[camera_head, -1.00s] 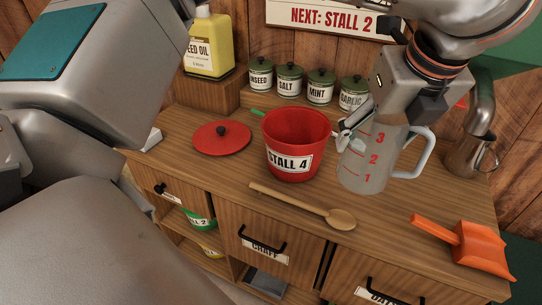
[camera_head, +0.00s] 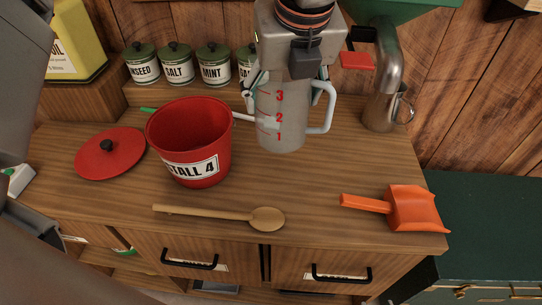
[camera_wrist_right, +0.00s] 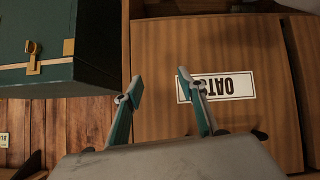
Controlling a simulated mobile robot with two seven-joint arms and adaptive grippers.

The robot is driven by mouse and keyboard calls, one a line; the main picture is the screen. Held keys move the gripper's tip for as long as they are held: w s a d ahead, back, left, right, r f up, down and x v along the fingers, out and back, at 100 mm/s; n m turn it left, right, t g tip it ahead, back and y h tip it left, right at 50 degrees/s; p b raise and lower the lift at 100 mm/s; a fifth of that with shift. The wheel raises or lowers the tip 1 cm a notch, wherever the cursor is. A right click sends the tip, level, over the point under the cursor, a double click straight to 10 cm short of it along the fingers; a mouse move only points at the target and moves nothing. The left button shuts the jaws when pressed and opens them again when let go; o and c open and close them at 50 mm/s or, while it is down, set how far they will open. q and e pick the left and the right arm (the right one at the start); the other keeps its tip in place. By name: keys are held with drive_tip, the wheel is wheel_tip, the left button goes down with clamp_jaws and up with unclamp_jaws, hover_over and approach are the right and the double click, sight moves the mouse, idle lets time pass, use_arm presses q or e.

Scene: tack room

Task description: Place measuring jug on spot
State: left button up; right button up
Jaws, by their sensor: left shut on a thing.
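The measuring jug (camera_head: 283,125) is clear, with red numbers 1 to 3 and a pale handle on its right. My left gripper (camera_head: 284,84) comes down from the top of the head view and is shut on the jug's upper part. The jug is upright, over the worktop (camera_head: 325,175) behind and right of the red bucket. I cannot tell whether its base touches the wood. No marked spot shows. My right gripper (camera_wrist_right: 158,84) is open and empty in the right wrist view, facing the drawer labelled OATS (camera_wrist_right: 222,87).
The red STALL 4 bucket (camera_head: 190,135), red lid (camera_head: 108,155), wooden spoon (camera_head: 220,215) and orange scoop (camera_head: 410,208) are on the worktop. Lidded tins (camera_head: 175,66) stand behind. A metal mug (camera_head: 380,112) is under a spout. A green chest (camera_head: 490,230) stands right.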

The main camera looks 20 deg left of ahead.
use_arm(q)
wheel_tip(320, 180, down, 17)
drive_tip(key=b, duration=0.5)
drive_tip(key=shift+w, duration=0.1)
drive_tip(key=shift+r, duration=0.1)
use_arm(e)
drive_tip(key=shift+w+d+f, duration=0.3)
drive_tip(key=shift+w+f, duration=0.1)
drive_tip(key=shift+f, duration=0.3)
drive_tip(key=shift+w+d+f, duration=0.3)
drive_tip(key=shift+w+f, duration=0.05)
drive_tip(key=shift+f, duration=0.3)
use_arm(q)
drive_tip(key=o, duration=1.2)
drive_tip(key=shift+c, duration=0.2)
use_arm(e)
drive_tip(key=shift+f, duration=0.15)
drive_tip(key=shift+s+f, duration=0.1)
